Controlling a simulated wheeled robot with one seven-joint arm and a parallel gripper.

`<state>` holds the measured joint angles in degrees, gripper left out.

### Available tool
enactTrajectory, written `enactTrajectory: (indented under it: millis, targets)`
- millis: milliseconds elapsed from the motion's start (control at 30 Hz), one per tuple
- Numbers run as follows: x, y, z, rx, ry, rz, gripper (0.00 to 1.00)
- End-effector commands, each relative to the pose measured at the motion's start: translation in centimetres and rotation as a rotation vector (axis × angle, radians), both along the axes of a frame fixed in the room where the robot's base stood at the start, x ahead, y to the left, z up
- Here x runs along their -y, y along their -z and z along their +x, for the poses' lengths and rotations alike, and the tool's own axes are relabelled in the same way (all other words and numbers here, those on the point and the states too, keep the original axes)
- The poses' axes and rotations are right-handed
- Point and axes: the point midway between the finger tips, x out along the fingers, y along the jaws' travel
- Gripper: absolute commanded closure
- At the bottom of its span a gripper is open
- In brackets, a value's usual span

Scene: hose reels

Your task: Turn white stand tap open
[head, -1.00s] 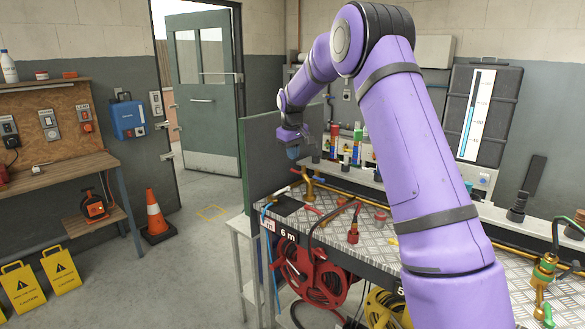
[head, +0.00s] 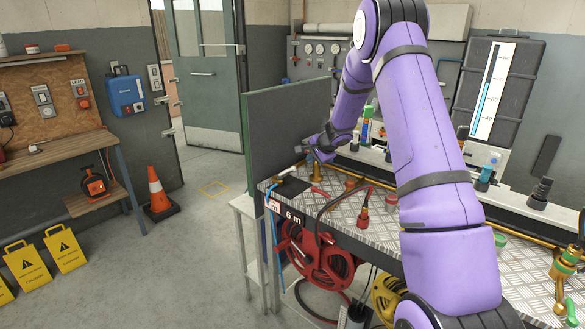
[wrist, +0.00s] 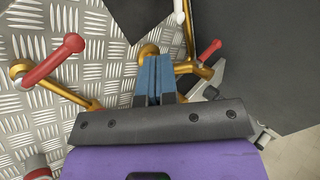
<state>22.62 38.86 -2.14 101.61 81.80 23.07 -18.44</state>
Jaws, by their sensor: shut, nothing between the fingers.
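The white stand tap shows in the wrist view as a white lever (wrist: 180,11) at the top edge, on a brass body, just right of my fingers' line. In the head view its white lever (head: 289,172) is small, at the left end of the metal bench, beside a brass stand. My gripper (wrist: 153,60) has its blue fingers together and empty, pointing toward the brass fittings, apart from the white lever in the picture. In the head view my gripper (head: 312,157) is low over that bench end, its fingertips hard to make out. Whether it touches the tap I cannot tell.
Red levers stand on brass pipes left (wrist: 60,58) and right (wrist: 209,50) of my fingers. A dark green panel (head: 287,135) rises behind the bench end. A red hose reel (head: 318,255) hangs below. Floor to the left is open around an orange cone (head: 157,195).

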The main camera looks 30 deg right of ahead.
Motion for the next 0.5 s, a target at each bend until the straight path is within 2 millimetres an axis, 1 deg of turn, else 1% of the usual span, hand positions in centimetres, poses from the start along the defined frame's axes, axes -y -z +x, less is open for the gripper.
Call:
enactTrajectory:
  millis: [67, 167, 267, 500]
  targets:
    - [0.3, 0.4, -0.1, -0.002, 0.026, 0.010, 1.00]
    - [0.3, 0.9, 0.2, -0.002, 0.032, 0.013, 1.00]
    - [0.1, 1.8, 1.0, -0.002, 0.031, 0.013, 1.00]
    - [-0.3, 5.0, 3.8, -0.003, 0.028, 0.011, 1.00]
